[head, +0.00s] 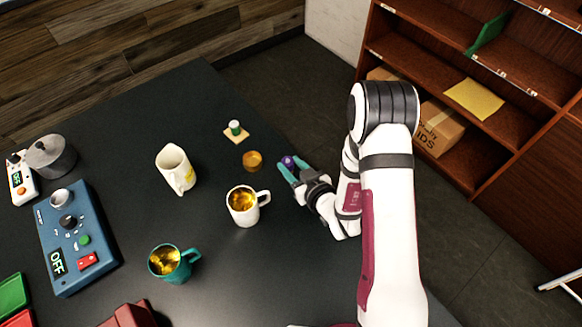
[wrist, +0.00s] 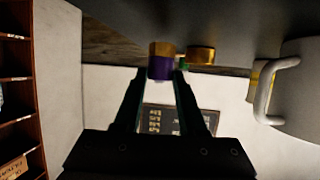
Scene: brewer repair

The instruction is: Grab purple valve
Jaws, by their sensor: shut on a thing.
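The purple valve (head: 289,161) is small and sits between the teal fingertips of my gripper (head: 287,170), near the right edge of the dark table. In the wrist view the valve (wrist: 161,66) shows a purple part with a brown-gold part against it, at the tips of the fingers (wrist: 160,82). My gripper is shut on the valve. The fingers partly hide the valve in the head view, and I cannot tell whether it touches the table.
A white mug (head: 243,205) with amber liquid stands left of my gripper. A gold disc (head: 252,160) and a small green-topped piece on a wooden square (head: 236,131) lie nearby. A white pitcher (head: 175,169), teal mug (head: 172,264) and blue control box (head: 75,240) stand farther left.

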